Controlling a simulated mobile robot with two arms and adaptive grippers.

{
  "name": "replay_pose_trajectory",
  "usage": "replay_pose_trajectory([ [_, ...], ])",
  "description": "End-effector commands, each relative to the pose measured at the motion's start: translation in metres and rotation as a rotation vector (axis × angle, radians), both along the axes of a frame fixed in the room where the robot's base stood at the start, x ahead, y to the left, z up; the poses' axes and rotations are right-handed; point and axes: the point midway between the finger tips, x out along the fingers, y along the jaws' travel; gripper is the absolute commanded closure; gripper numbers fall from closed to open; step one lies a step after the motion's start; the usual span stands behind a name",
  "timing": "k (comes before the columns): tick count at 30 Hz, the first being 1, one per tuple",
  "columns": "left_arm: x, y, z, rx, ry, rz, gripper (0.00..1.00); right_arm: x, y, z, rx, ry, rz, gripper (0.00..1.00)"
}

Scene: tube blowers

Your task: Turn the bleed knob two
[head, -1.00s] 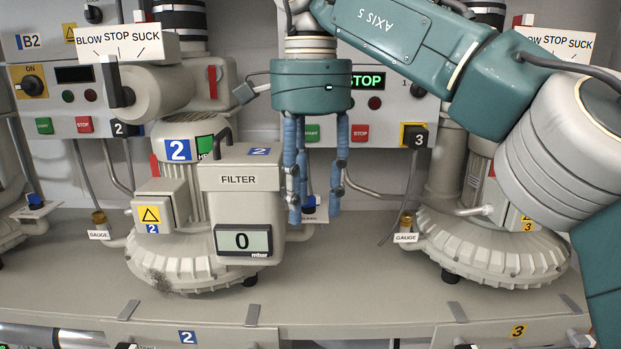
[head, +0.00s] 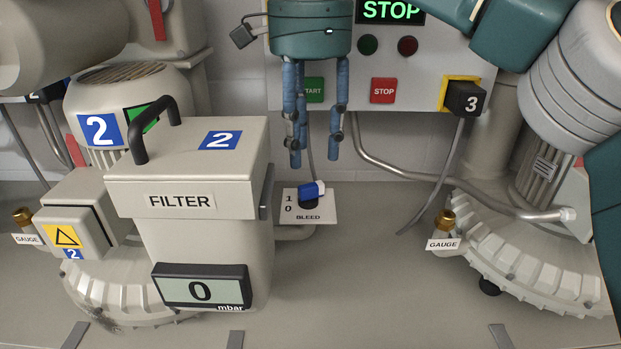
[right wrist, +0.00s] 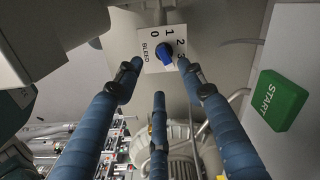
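The bleed knob (head: 312,189) is a small blue knob on a white plate (head: 302,209) marked BLEED, behind and right of the filter box of unit 2. In the right wrist view the blue knob (right wrist: 167,54) sits on its plate (right wrist: 153,38) with the digits 0 to 3 around it. My right gripper (head: 315,148) has several blue fingers pointing down, spread apart and empty. It hangs above the knob, apart from it. In the right wrist view the fingertips (right wrist: 159,74) frame the knob's near side. Which digit the knob points at is unclear. My left gripper is not in view.
The filter box (head: 190,260) with its black handle (head: 153,127) and gauge reading 0 stands close left of the knob. A control panel with START (head: 314,90) and STOP (head: 383,91) buttons is behind. A bent pipe (head: 440,178) runs right.

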Motion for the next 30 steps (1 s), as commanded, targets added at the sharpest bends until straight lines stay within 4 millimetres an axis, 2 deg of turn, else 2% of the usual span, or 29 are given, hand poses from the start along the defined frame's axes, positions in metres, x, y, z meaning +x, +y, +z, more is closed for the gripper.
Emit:
replay_pose_trajectory([
  [3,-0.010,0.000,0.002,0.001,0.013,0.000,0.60,0.000,-0.002,-0.025,-0.002,0.003,0.001,0.60],
  [6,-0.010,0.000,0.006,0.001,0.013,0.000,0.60,0.000,-0.002,-0.042,-0.002,0.003,0.000,0.60],
  [12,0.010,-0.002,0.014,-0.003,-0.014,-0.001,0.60,0.000,-0.001,-0.066,-0.002,0.001,0.000,0.60],
  [17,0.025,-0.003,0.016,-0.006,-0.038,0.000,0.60,0.000,0.000,-0.074,0.000,0.001,-0.001,0.60],
  [23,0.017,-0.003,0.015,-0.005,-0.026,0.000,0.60,0.000,0.000,-0.074,0.000,0.001,-0.001,0.60],
  [24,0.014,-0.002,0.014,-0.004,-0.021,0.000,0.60,0.000,0.000,-0.074,0.000,0.001,-0.001,0.62],
  [30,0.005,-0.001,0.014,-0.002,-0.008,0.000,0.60,0.001,0.000,-0.074,0.000,0.000,-0.001,1.00],
])
